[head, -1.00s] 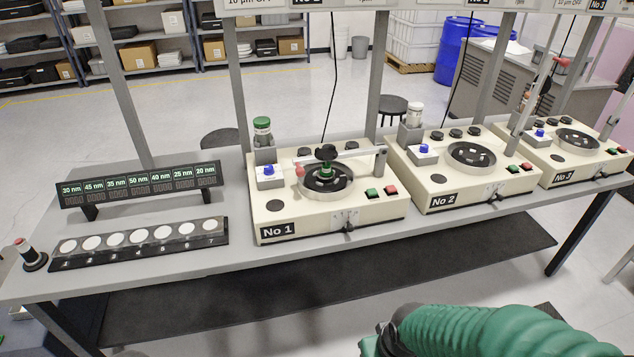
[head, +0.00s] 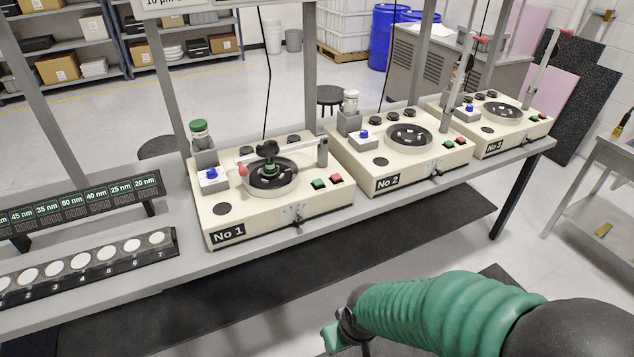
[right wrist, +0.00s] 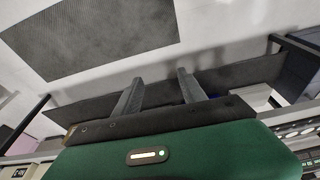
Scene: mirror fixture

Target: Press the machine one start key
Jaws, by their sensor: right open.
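Machine one, a cream box labelled No 1 (head: 229,233), stands on the grey bench left of the centre in the head view. Its front right corner has a green key (head: 319,184) and a red key (head: 336,178) side by side; I cannot read any marking on them. A round dark bowl (head: 270,175) with an arm across it is on its top. My right gripper (right wrist: 160,88) is open and empty in the right wrist view, over the floor. In the head view the green right arm (head: 430,310) is low in front of the bench, apart from the machine. My left gripper is not in view.
Machine two (head: 388,183) and machine three (head: 493,147) stand to the right on the same bench (head: 180,265). A rack of white discs (head: 85,265) and a thickness display (head: 85,203) are at the left. Upright posts rise behind the machines.

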